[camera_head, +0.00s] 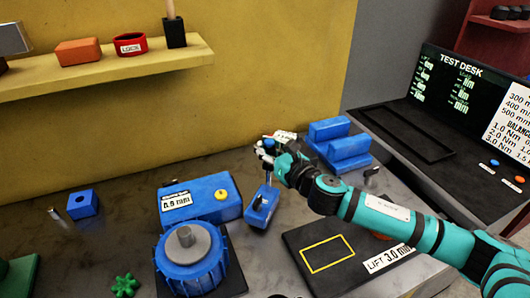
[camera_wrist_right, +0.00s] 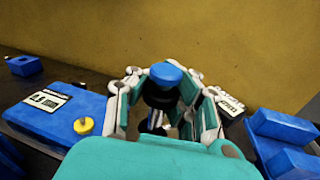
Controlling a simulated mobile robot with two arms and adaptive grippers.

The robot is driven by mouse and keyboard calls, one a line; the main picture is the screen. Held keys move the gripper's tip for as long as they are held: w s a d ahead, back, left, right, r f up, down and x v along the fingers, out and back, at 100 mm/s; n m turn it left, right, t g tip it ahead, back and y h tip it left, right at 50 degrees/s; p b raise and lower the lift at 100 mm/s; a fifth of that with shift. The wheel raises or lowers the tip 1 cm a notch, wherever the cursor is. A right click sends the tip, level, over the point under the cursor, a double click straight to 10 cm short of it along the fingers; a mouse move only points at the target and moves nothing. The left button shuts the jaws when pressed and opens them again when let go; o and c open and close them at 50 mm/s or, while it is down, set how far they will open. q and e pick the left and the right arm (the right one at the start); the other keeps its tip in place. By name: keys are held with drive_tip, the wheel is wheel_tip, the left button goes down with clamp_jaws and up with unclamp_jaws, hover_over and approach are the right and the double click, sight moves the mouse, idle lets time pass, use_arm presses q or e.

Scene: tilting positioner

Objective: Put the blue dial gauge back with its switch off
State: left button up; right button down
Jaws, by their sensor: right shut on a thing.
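My right gripper (camera_head: 268,152) is shut on the upper part of the blue dial gauge, above the bench. In the wrist view the gauge's blue round cap (camera_wrist_right: 166,75) and dark collar sit between the fingers (camera_wrist_right: 158,105). In the head view its blue block-shaped base (camera_head: 261,207) hangs below the gripper, slightly tilted. A small dark and light detail shows on the base; I cannot tell the switch position. Whether the base touches the bench is unclear. A blue stepped block (camera_head: 340,146) stands just right of the gripper. My left gripper is not in view.
A blue box (camera_head: 222,187) with a yellow knob stands left of the gauge. A blue drum (camera_head: 190,272) stands in front of it. A dark plate (camera_head: 340,225) with a yellow outline and LIFT label lies to the right. The test desk (camera_head: 420,120) is at the right.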

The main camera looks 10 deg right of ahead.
drive_tip(key=shift+f, duration=1.1)
drive_tip(key=c, duration=1.2)
unclamp_jaws()
drive_tip(key=shift+f, duration=0.1)
drive_tip(key=shift+c, duration=0.2)
drive_tip(key=b+v, duration=0.2)
drive_tip(key=v, duration=1)
